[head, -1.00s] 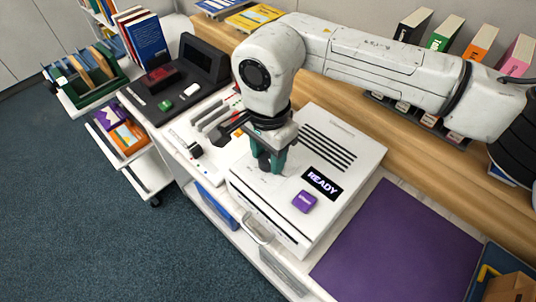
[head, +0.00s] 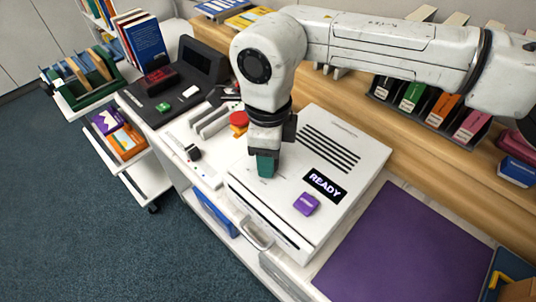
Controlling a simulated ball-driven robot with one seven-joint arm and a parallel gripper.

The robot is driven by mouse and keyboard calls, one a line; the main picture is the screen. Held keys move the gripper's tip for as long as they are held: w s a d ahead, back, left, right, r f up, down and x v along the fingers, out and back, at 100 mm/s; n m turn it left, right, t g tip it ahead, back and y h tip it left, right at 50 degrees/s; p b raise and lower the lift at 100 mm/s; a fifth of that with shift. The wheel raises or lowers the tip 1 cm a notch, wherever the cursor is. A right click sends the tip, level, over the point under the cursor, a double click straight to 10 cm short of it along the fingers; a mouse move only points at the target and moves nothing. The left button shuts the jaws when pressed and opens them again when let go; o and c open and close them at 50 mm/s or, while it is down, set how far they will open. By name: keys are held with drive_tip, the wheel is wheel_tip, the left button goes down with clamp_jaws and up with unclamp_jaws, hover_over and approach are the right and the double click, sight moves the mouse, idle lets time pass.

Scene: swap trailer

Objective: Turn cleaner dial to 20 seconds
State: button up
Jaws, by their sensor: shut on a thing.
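The cleaner (head: 350,160) is a white box with dark slots on top, a black display reading READY (head: 324,185) and a purple button (head: 306,203). My gripper (head: 265,166) points down at the left part of its top, with teal fingertips at the surface. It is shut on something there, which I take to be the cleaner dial. The fingers hide the dial, so its pointer and any marks around it cannot be read.
A white panel with a black knob (head: 193,153) and a red button (head: 239,118) lies left of the cleaner. A purple mat (head: 400,245) lies clear at the right.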

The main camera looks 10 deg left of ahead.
drive_tip(key=m, duration=0.4)
drive_tip(key=shift+b, duration=0.4)
drive_tip(key=shift+m+b, duration=0.3)
drive_tip(key=shift+m, duration=1.9)
drive_tip(key=o, duration=1.1)
drive_tip(key=shift+c, duration=0.2)
drive_tip(key=shift+r, duration=0.1)
wheel_tip(320, 180, up, 11)
drive_tip(key=shift+f, duration=0.2)
